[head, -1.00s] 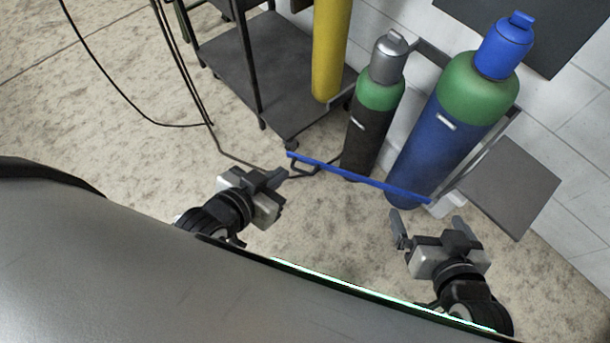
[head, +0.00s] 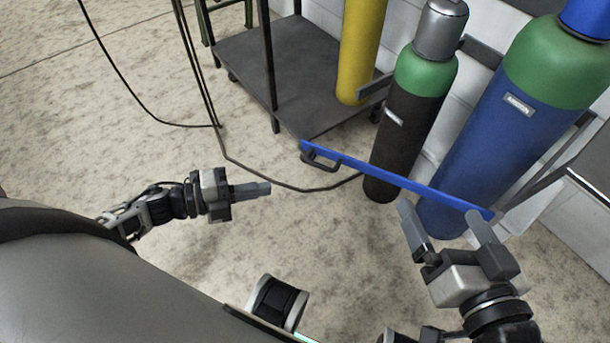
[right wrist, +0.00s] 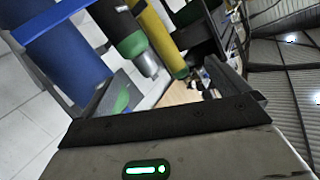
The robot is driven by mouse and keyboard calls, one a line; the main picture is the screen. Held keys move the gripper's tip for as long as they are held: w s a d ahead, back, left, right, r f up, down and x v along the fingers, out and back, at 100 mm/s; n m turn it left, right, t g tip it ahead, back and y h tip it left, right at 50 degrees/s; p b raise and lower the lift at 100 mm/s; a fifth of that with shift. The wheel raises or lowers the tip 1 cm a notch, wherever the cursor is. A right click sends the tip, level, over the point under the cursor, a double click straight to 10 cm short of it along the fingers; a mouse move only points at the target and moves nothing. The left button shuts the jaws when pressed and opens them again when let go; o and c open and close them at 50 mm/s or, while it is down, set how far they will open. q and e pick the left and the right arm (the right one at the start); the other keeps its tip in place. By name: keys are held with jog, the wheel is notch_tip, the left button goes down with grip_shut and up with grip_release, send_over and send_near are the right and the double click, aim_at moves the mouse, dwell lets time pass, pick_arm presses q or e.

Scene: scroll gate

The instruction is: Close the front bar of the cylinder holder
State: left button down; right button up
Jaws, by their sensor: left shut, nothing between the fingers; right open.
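The blue front bar (head: 395,180) runs across the head view in front of the cylinders. Its left end, with a black handle (head: 318,158), sticks out free over the floor, apart from the wall. Its right end meets the grey holder frame (head: 545,182) by the blue cylinder. A black cylinder with a green shoulder (head: 398,125) and a large blue cylinder (head: 505,135) stand behind the bar. My left gripper (head: 268,188) is shut and empty, left of and below the handle. My right gripper (head: 442,213) is open, its fingertips close to the bar's right part; contact is unclear.
A yellow cylinder (head: 362,50) stands beside a dark shelf cart (head: 245,75) at the back. A black cable (head: 260,172) lies on the floor between the cart and my left gripper. A grey panel (head: 592,170) is at the right edge. The floor in front is clear.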

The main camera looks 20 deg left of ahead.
aim_at(323, 169)
pick_arm(q)
jog(key=w+d+b, duration=0.1)
jog(key=w+d, duration=0.1)
jog(key=w, duration=0.1)
jog(key=w+d+f+b, duration=0.1)
jog(key=w+d, duration=0.1)
jog(key=w, duration=0.1)
jog(key=w+d+f+b, duration=0.1)
jog(key=w+d, duration=0.1)
jog(key=w, duration=0.1)
jog(key=shift+w+d, duration=0.15)
jog(key=shift+d, duration=0.05)
pick_arm(e)
jog(key=shift+a+r+m+t+y, duration=0.4)
jog(key=shift+r+m+t+y, duration=0.1)
jog(key=shift+r+m+y, duration=0.15)
